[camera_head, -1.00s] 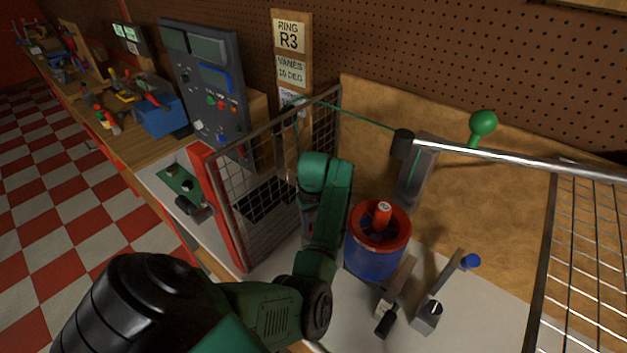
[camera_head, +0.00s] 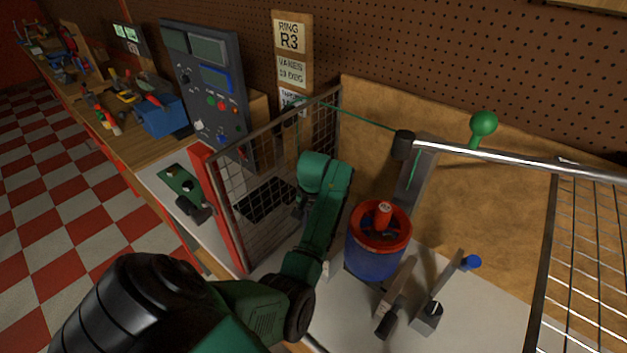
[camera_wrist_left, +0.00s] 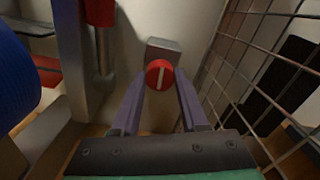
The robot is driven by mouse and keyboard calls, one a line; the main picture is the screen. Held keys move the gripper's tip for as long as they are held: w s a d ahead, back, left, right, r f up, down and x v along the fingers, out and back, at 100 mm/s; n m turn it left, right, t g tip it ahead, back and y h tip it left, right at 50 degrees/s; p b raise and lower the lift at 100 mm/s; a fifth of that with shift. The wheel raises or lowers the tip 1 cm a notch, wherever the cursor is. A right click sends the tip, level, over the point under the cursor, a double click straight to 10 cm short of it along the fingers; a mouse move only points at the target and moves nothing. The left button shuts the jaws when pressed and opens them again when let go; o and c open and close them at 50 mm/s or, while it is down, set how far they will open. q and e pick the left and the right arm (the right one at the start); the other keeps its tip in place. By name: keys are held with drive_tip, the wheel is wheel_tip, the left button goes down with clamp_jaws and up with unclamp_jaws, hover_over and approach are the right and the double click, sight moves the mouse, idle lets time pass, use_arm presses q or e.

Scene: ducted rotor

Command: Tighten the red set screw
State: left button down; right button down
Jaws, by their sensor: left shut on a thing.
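The red set screw (camera_wrist_left: 159,74) shows in the left wrist view as a round red head with a pale, nearly upright slot line, in front of a small grey block (camera_wrist_left: 163,48). My left gripper (camera_wrist_left: 160,88) has its two fingers on either side of the screw head and is shut on it. In the head view my left arm hides the screw and the fingers. The ducted rotor (camera_head: 373,258), a blue drum with a red rim and red hub, stands just right of my arm. My right gripper is in neither view.
A wire mesh guard (camera_head: 262,190) stands close left of my arm, and close right in the wrist view (camera_wrist_left: 262,60). A grey control panel (camera_head: 208,90) stands behind it. A metal bar (camera_head: 520,160) crosses the upper right.

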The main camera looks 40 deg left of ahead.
use_arm(q)
drive_tip(key=shift+w+r+m, duration=0.1)
drive_tip(key=shift+m, duration=0.3)
drive_tip(key=shift+c, duration=2.2)
unclamp_jaws()
drive_tip(key=shift+r, duration=0.25)
wheel_tip(320, 180, up, 14)
